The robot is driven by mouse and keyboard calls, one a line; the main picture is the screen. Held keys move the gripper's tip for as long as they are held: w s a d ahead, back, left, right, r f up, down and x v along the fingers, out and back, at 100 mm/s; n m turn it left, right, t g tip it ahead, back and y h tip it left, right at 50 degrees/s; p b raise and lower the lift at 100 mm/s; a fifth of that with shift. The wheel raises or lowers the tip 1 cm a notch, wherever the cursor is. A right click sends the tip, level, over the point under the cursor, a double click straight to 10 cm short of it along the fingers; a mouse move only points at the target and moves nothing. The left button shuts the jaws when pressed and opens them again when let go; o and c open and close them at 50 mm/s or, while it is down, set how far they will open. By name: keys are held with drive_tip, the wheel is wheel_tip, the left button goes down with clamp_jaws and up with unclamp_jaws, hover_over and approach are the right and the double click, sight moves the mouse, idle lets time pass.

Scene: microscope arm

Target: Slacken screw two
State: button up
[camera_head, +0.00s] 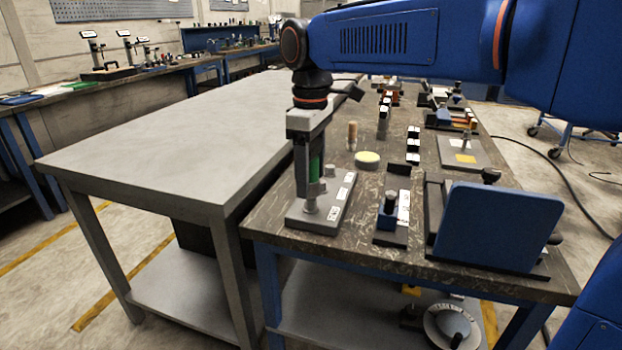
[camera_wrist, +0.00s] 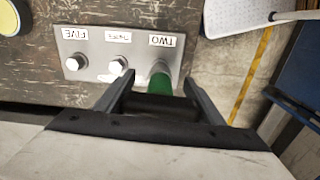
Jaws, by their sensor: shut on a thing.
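A grey metal plate (camera_head: 326,212) lies on the near left part of the dark bench, with white labels on it. In the wrist view the plate (camera_wrist: 95,47) shows upside-down labels FIVE, one I cannot read, and TWO (camera_wrist: 155,40). Silver screw heads stand by FIVE (camera_wrist: 73,64) and by the middle label (camera_wrist: 117,67). My gripper (camera_wrist: 158,88) points down at the TWO end, shut on a green tool (camera_wrist: 160,80). The green tool (camera_head: 315,166) also shows between the fingers in the head view, upright. It covers screw two in the wrist view, so I cannot tell whether they touch.
A yellow-topped round pad (camera_head: 367,158) and a wooden-coloured peg (camera_head: 352,134) stand behind the plate. A small dark block with a knob (camera_head: 390,215) and a big blue panel (camera_head: 495,225) are to the right. A bare grey table (camera_head: 180,150) adjoins on the left.

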drive_tip(key=shift+r, duration=1.15)
drive_tip(key=shift+d, duration=0.1)
